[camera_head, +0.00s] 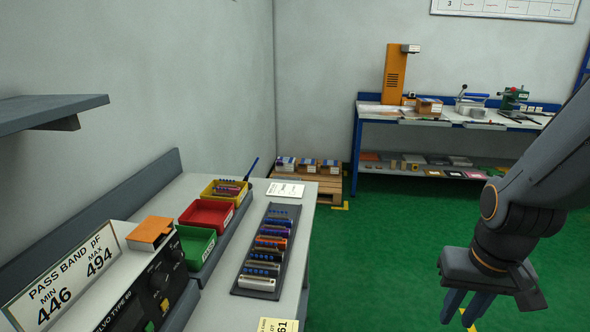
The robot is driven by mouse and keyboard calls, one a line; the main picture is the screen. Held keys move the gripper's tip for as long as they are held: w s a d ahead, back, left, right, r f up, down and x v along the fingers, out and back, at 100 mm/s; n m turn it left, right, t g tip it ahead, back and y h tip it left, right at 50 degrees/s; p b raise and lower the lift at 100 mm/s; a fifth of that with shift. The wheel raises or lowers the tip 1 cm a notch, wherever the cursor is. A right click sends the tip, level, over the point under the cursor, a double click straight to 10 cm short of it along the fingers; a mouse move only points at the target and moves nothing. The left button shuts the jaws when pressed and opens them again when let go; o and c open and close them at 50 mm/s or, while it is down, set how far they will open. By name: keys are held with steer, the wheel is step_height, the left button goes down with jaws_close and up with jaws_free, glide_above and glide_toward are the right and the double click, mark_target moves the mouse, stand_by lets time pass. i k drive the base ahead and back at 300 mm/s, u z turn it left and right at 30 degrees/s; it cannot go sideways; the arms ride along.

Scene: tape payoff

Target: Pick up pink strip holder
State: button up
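A dark tray (239,289) on the near bench holds a row of several strip-like holders in blue, purple, orange and white. I cannot clearly pick out a pink one among them; they are small and close together. The yellow bin (208,190) behind the tray holds pinkish and dark thin pieces too small to tell apart. My gripper (459,318) hangs over the green floor at the lower right, well away from the tray. Its blue fingers point down and stand apart, with nothing seen between them.
A red bin (207,214) and a green bin (195,246) stand left of the tray. A meter box (150,285) with an orange block (150,233) is nearer. A grey shelf (50,110) juts from the wall. Cartons on a pallet (318,184) and a blue-framed bench (357,150) stand behind. Green floor is clear.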

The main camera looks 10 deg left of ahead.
mark_target(234, 190)
steer(key=i, duration=1.5)
steer(key=u, duration=0.85)
steer(key=i, duration=0.5)
steer(key=u, duration=0.2)
